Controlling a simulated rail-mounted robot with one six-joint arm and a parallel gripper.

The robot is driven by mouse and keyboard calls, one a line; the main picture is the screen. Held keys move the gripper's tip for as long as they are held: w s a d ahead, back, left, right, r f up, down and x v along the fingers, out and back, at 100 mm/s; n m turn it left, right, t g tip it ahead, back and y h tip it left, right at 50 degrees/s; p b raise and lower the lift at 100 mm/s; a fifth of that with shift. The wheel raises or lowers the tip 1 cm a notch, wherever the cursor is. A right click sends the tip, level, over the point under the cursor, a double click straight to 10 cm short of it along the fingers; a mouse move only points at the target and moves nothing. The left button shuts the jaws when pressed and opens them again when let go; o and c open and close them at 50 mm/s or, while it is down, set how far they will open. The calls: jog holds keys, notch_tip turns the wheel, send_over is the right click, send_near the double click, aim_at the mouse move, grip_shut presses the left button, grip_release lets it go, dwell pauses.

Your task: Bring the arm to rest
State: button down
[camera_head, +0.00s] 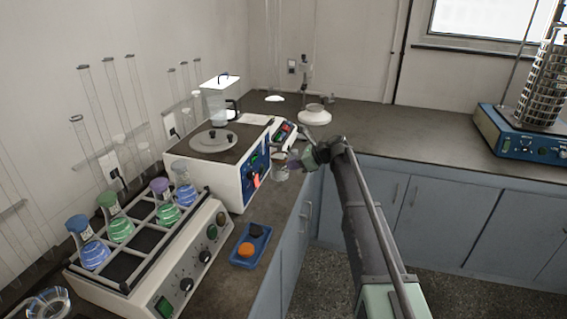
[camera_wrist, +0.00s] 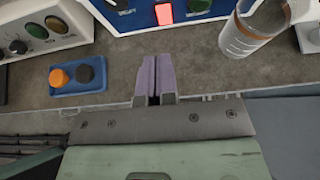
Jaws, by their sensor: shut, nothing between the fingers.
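My gripper (camera_head: 293,162) is at the end of my arm, in the middle of the head view, above the front edge of the left bench by the white and blue instrument. In the wrist view my gripper (camera_wrist: 155,75) shows two purple fingers pressed together with nothing between them. The fingers point toward the bench and the blue front panel. In the head view a glass beaker (camera_head: 280,172) is close beside the fingertips; I cannot tell if they touch. In the wrist view the beaker (camera_wrist: 247,35) stands to the right, apart from the fingers.
A white and blue instrument (camera_head: 238,185) and a shaker with several colored flasks (camera_head: 158,262) stand on the left bench. A blue tray (camera_head: 236,258) holds an orange and a black piece. The sieve shaker (camera_head: 520,140) is at far right. The back bench (camera_head: 420,130) has clear room.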

jog(key=shift+d, duration=0.1)
jog(key=s+d+f+n+g+h+p, duration=0.1)
jog(key=s+d+n+h, duration=0.2)
jog(key=s+n, duration=0.4)
jog(key=s+d+f+n+g+h+p, duration=0.1)
jog(key=s+d+n+h, duration=0.3)
jog(key=s, duration=1.5)
jog(key=s+d+f+n+g+h+p, duration=0.1)
jog(key=s+d+f+n+h, duration=0.2)
jog(key=s+n, duration=0.7)
jog(key=s+d+h, duration=0.1)
jog(key=s, duration=0.2)
jog(key=shift+s+n+g, duration=0.4)
